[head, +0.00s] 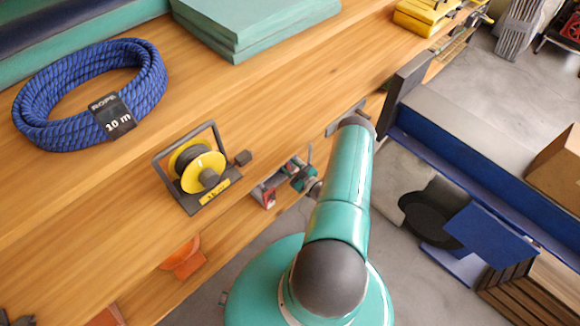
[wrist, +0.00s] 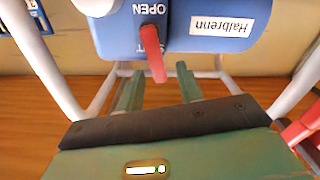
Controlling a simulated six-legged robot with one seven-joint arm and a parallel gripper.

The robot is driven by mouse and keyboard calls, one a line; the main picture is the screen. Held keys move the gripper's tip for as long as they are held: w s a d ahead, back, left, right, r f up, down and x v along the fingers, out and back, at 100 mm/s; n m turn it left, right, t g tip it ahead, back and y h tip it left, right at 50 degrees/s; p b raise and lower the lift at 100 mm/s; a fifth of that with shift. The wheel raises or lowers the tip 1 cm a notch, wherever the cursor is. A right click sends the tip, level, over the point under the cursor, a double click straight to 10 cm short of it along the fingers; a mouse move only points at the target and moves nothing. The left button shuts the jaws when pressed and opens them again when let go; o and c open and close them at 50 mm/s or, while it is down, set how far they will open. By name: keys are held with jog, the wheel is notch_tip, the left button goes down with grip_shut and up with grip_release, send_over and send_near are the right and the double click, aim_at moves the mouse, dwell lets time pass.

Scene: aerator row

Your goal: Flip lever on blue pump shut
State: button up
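The blue pump (wrist: 195,28) fills the top of the wrist view, with an upside-down "OPEN" marking and a white "Halbrenn" label (wrist: 217,25). Its red lever (wrist: 152,52) runs down the picture from beside "OPEN", over a second marking that is mostly covered, towards my gripper. My gripper (wrist: 159,82) is open, with its two green fingers apart. The lever's tip lies between the fingertips in the picture; I see no contact. In the head view my teal arm reaches towards the shelf, and I cannot make out the pump there.
Pale tubes (wrist: 50,60) frame the pump on both sides. A red thing (wrist: 303,130) is at the right edge of the wrist view. On the wooden shelf (head: 250,90) are a blue rope coil (head: 45,80), a yellow reel (head: 200,168) and green slabs (head: 255,25).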

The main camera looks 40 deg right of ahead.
jog(key=shift+c, duration=0.3)
grip_shut()
jog(key=shift+d+m, duration=0.3)
jog(key=shift+m, duration=0.4)
jog(key=shift+d+m, duration=0.3)
jog(key=shift+m, duration=0.4)
jog(key=shift+o, duration=0.3)
grip_release()
jog(key=s, duration=1.3)
jog(key=shift+s+d, duration=0.2)
jog(key=shift+s, duration=0.15)
